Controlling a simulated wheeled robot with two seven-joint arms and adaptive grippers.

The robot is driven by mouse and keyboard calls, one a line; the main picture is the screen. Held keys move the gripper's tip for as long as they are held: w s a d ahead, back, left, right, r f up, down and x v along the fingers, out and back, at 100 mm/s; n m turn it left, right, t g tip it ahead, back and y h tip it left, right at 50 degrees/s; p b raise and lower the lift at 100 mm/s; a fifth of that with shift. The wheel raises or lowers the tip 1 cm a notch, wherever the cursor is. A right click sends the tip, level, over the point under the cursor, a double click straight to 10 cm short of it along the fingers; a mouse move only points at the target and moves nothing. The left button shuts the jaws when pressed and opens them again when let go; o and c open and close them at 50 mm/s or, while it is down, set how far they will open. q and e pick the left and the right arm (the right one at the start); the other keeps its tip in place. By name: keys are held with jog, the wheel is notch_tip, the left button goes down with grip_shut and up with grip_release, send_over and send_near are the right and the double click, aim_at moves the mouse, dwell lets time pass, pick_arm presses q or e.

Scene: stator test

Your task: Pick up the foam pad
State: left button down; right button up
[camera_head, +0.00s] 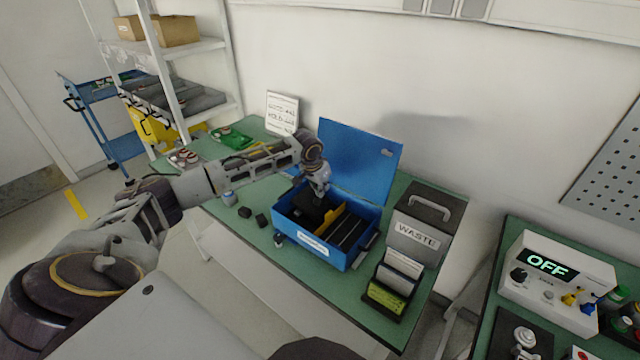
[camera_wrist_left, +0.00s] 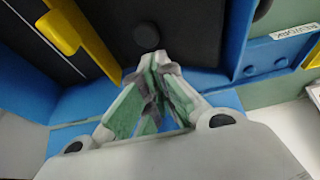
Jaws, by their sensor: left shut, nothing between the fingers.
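A dark foam pad (camera_head: 308,207) appears to lie in the left part of an open blue box (camera_head: 345,258) on the green table. In the left wrist view a dark flat surface with a round black knob (camera_wrist_left: 146,35) lies just beyond my fingertips; I cannot tell if this is the pad. My left gripper (camera_head: 321,188) points down into the box, and it also shows in the left wrist view (camera_wrist_left: 152,72) with its fingertips together and empty. My right gripper is not in view.
The box's raised blue lid (camera_head: 362,160) stands behind my gripper. A yellow divider (camera_head: 331,220) splits the box. A grey waste bin (camera_head: 420,228) stands to the right, with a card holder (camera_head: 394,285) in front. Small dark parts (camera_head: 253,216) lie left of the box.

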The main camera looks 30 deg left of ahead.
pick_arm(q)
jog(key=shift+w+f, duration=0.15)
jog(key=shift+f, duration=0.35)
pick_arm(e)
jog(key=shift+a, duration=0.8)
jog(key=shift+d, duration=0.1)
